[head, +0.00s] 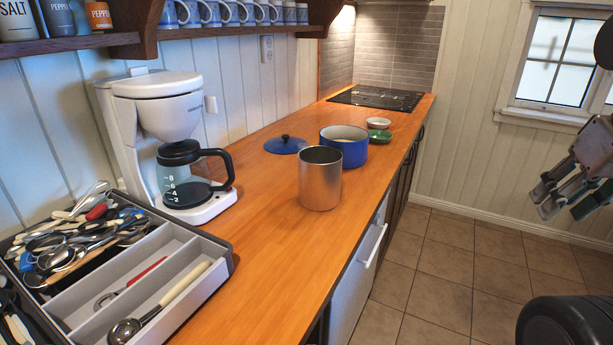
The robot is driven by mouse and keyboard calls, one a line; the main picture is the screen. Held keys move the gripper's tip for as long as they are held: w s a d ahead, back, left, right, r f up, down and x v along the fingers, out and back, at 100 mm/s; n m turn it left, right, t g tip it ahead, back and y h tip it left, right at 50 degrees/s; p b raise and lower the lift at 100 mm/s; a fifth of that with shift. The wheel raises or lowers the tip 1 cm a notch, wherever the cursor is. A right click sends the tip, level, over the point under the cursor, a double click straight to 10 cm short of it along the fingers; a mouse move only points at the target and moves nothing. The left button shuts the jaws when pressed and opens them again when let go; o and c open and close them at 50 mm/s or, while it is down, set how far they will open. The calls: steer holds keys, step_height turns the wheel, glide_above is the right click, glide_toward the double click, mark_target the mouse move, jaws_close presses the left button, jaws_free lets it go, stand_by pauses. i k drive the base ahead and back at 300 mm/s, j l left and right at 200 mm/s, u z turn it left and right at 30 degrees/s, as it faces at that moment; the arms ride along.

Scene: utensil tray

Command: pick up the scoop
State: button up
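The scoop (127,330) has a round metal bowl and a long cream handle. It lies in the right compartment of the grey utensil tray (222,268), its bowl toward the near edge and its handle pointing away to the right. My gripper (564,200) hangs in the air at the right edge of the head view, over the floor side and far from the tray. Its fingers look apart, with nothing between them.
A coffee maker (170,88) with a glass carafe stands just behind the tray. A metal canister (320,180), a blue pot (345,146) and a blue lid (286,145) are farther along the counter. The counter right of the tray is clear.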

mark_target(121, 332)
steer(key=k+l, duration=0.3)
steer(key=l, duration=0.25)
steer(key=j+u, duration=0.1)
steer(key=u, duration=1.3)
steer(key=i+u, duration=0.3)
steer(key=i, duration=0.15)
steer(key=k+l+u, duration=0.1)
steer(key=l+u, duration=0.15)
steer(key=k+l+u, duration=0.1)
steer(key=u, duration=0.15)
steer(key=l, duration=0.1)
